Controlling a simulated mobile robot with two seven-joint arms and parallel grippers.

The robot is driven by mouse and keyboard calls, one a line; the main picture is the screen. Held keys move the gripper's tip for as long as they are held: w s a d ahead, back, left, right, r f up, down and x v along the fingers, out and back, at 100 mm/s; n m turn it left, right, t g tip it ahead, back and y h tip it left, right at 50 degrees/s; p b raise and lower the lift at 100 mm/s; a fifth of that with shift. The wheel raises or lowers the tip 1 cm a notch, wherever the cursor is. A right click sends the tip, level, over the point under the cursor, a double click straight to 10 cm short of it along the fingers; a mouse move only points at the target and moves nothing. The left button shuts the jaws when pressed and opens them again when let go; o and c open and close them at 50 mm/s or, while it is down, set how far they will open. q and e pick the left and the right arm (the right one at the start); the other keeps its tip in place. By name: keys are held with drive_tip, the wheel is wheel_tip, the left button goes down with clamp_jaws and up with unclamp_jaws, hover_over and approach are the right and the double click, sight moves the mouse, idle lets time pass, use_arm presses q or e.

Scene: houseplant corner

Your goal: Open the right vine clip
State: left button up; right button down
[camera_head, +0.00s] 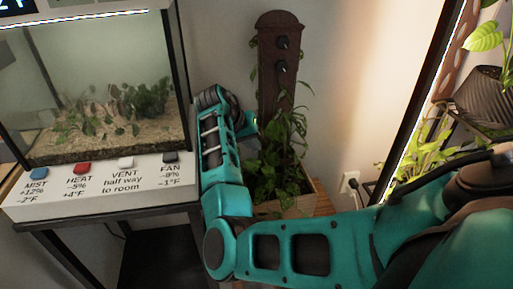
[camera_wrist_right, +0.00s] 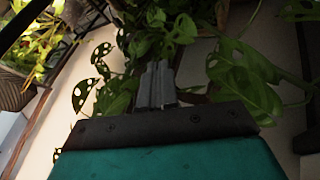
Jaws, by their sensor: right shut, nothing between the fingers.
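A tall dark brown wooden post (camera_head: 277,95) stands in a planter with vines climbing it. Two dark round fittings, an upper one (camera_head: 283,42) and a lower one (camera_head: 281,66), sit on its face; I cannot tell whether either is a vine clip. No right vine clip can be made out for certain. My right gripper (camera_head: 254,123) is at the left side of the post, among the leaves, with its fingertips partly hidden. In the wrist view, its fingers (camera_wrist_right: 156,84) are shut and empty, with vine leaves (camera_wrist_right: 245,80) around them. My left gripper is out of view.
A glass terrarium (camera_head: 100,85) stands on the left above a panel (camera_head: 105,188) with several coloured buttons. The wooden planter (camera_head: 300,201) is behind my right arm. A wall outlet (camera_head: 349,183) and a shelf with a dark pot (camera_head: 487,98) are at right.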

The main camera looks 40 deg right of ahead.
drive_tip(key=b+x, duration=0.2)
drive_tip(key=x, duration=0.6)
drive_tip(key=shift+d+f, duration=0.1)
drive_tip(key=shift+f, duration=0.05)
